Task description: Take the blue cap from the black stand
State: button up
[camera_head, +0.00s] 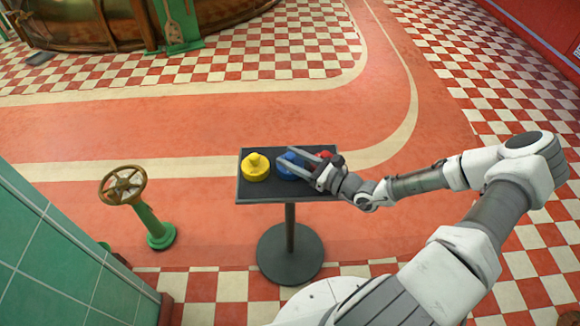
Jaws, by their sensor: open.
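The black stand (262,192) has a flat rectangular top on a single post with a round base. The blue cap (284,168) sits on its top, in the middle of a row of three caps. My gripper (303,160) is open, with its fingers pointing left over the blue cap and partly hiding it. I cannot tell whether the fingers touch the cap or how high they are above it.
A yellow cap (256,168) is left of the blue one. A red cap (325,156) is to the right, mostly hidden by my gripper. A green valve post with a brass handwheel (123,185) stands left of the stand. A green tiled wall (60,250) is at the lower left.

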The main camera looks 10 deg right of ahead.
jog(key=shift+w+a, duration=0.15)
jog(key=shift+w, duration=0.1)
grip_shut()
jog(key=shift+r, duration=0.15)
